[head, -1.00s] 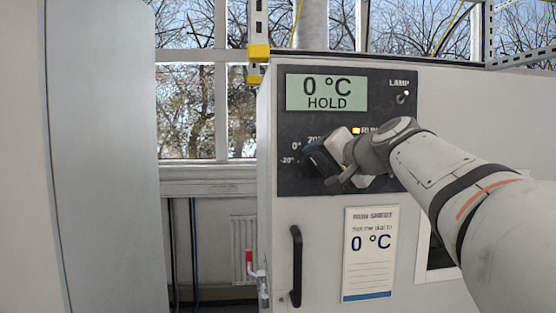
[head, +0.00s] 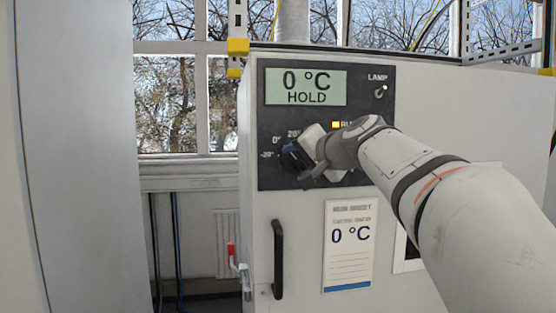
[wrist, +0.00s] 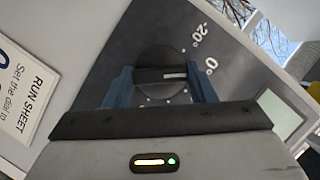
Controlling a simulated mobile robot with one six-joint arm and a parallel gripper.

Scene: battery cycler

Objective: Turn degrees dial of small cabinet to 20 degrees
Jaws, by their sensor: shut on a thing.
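The small cabinet (head: 258,225) has a dark control panel (head: 363,119) with a display (head: 306,88) reading "0 °C HOLD". The degrees dial (wrist: 160,62) is a dark round knob with a bar grip and a white pointer line, seen between my fingers in the wrist view. The line points right, roughly toward the 0° mark (wrist: 211,65); the −20° mark is above it. My gripper (wrist: 162,88) is shut on the dial's grip, one blue finger on each side. In the head view my gripper (head: 297,160) hides the dial; −20°, 0° and 20° marks show beside it.
A run sheet (head: 350,245) on the cabinet front reads "0 °C". A black door handle (head: 278,260) is left of it. A lamp switch (head: 380,92) is at the panel's upper right. A tall grey cabinet (head: 75,150) stands at left, with a gap between.

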